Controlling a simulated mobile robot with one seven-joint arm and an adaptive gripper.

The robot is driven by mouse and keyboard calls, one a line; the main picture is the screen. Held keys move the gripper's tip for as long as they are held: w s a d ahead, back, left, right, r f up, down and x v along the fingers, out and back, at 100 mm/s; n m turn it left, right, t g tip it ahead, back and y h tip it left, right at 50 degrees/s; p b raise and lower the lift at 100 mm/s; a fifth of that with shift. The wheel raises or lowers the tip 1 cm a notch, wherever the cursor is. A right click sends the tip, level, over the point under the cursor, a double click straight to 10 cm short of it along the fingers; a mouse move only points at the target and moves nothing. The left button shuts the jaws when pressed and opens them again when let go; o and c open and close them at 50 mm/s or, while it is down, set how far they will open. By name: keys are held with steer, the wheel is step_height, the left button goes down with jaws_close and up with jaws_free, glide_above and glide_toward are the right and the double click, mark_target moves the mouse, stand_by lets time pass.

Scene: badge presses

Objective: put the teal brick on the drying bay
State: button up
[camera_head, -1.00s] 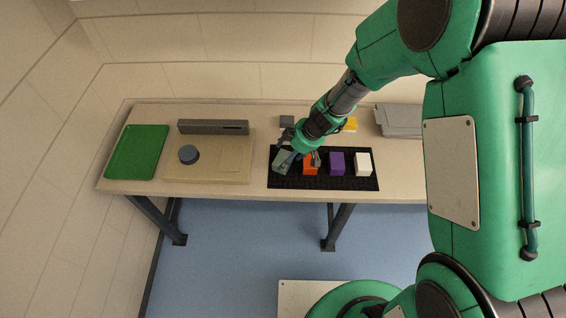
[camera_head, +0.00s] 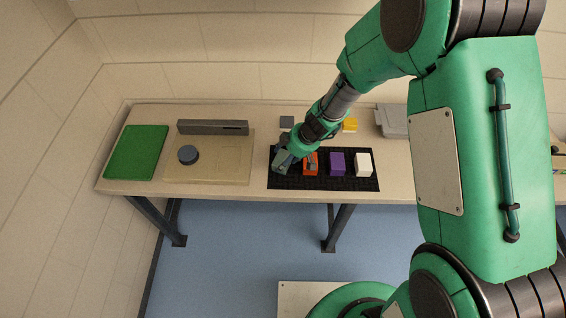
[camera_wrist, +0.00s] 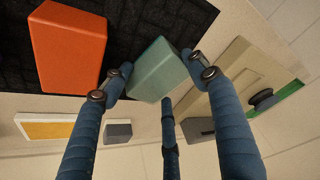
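The teal brick (camera_head: 282,166) sits at the left end of the black mat (camera_head: 330,183), partly hidden by my gripper (camera_head: 293,162). In the wrist view the teal brick (camera_wrist: 157,70) lies between my gripper's fingertips (camera_wrist: 157,68), one finger on each side and a third below it. The fingers look spread; whether they touch the brick is unclear. No label shows which surface is the drying bay. A green tray (camera_head: 137,152) lies empty at the left end of the table.
Beside the teal brick on the mat are an orange brick (camera_head: 310,168), a purple brick (camera_head: 337,163) and a white brick (camera_head: 363,164). A tan board (camera_head: 215,172) with a grey knob (camera_head: 188,154) and a grey bar (camera_head: 212,127) stands between mat and green tray. A grey block (camera_head: 287,122) lies behind.

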mark_target(280, 158)
steer(key=c, duration=0.6)
steer(key=shift+r, duration=0.1)
steer(key=shift+r+p, duration=0.45)
steer(key=shift+r, duration=1.1)
steer(key=shift+s+d+r, duration=0.1)
steer(key=shift+s+r, duration=0.1)
steer(key=shift+s, duration=0.05)
steer(key=s+d, duration=0.1)
steer(key=s, duration=0.3)
steer(key=s+d+r, duration=0.1)
steer(key=s+d, duration=0.1)
steer(key=s, duration=0.3)
steer(key=s+d+b, duration=0.1)
steer(key=s+d, duration=0.1)
steer(key=s, duration=0.3)
steer(key=shift+s+d+r, duration=0.15)
steer(key=shift+s+d, duration=0.05)
